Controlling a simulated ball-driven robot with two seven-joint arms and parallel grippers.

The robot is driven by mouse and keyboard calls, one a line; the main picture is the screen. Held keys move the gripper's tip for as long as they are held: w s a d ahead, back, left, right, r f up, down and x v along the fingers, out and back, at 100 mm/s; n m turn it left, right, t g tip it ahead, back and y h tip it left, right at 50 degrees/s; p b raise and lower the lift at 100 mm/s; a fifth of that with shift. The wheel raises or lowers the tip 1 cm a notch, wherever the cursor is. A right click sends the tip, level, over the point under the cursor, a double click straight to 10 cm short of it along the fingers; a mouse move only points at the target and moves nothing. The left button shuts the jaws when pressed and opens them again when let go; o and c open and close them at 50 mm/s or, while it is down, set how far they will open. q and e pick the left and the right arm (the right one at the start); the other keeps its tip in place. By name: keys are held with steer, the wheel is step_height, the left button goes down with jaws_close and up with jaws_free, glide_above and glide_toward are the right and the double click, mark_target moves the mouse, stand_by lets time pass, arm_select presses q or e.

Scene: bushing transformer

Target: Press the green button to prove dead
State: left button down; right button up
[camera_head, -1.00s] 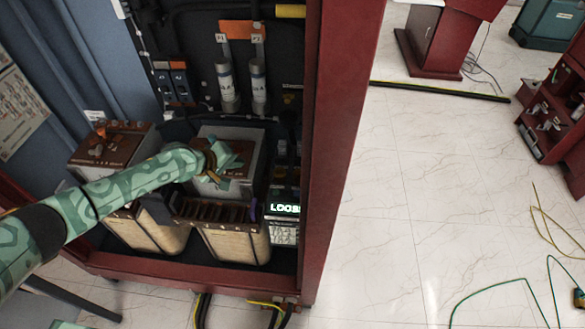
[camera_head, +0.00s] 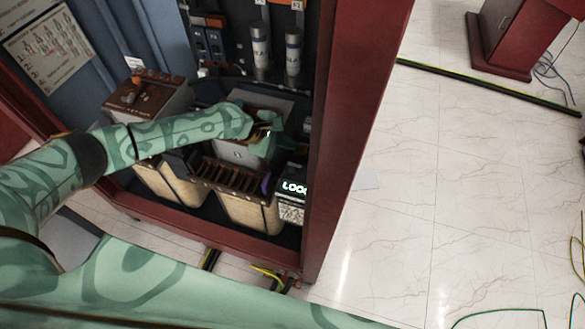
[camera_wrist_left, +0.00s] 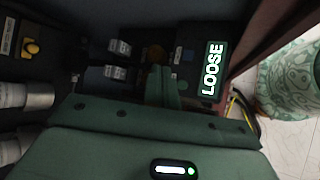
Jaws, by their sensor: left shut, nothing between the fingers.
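My left gripper (camera_head: 272,143) reaches into the red-framed cabinet (camera_head: 352,130) from the left, above a grey box (camera_head: 238,153). It is shut and empty, and its fingers (camera_wrist_left: 163,85) point away from the camera in the left wrist view. A display with lit letters reading LOOSE (camera_wrist_left: 212,70) is to the right of the fingertips; it also shows in the head view (camera_head: 293,186), below and right of the gripper. My right gripper is not in view.
Brown-topped box (camera_head: 150,92) and grey cylinders (camera_head: 293,52) stand around the gripper. The cabinet's red right post is close to the right of it. A yellow knob (camera_wrist_left: 30,48) shows in the left wrist view. The white tiled floor (camera_head: 430,200) outside is mostly clear.

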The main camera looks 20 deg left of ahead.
mark_target(292, 170)
arm_select(q)
step_height(292, 170, down, 8)
steer(key=b, duration=0.7)
steer(key=shift+f, duration=0.1)
steer(key=shift+f+b, duration=0.3)
steer(key=shift+b, duration=0.1)
stand_by(1.3)
steer(key=shift+f, duration=0.4)
steer(key=shift+s+f+b, duration=0.1)
steer(key=shift+f+b, duration=0.2)
steer(key=shift+f, duration=0.15)
stand_by(0.6)
steer(key=shift+r, duration=0.1)
steer(key=shift+r+p, duration=0.8)
steer(key=shift+p, duration=0.1)
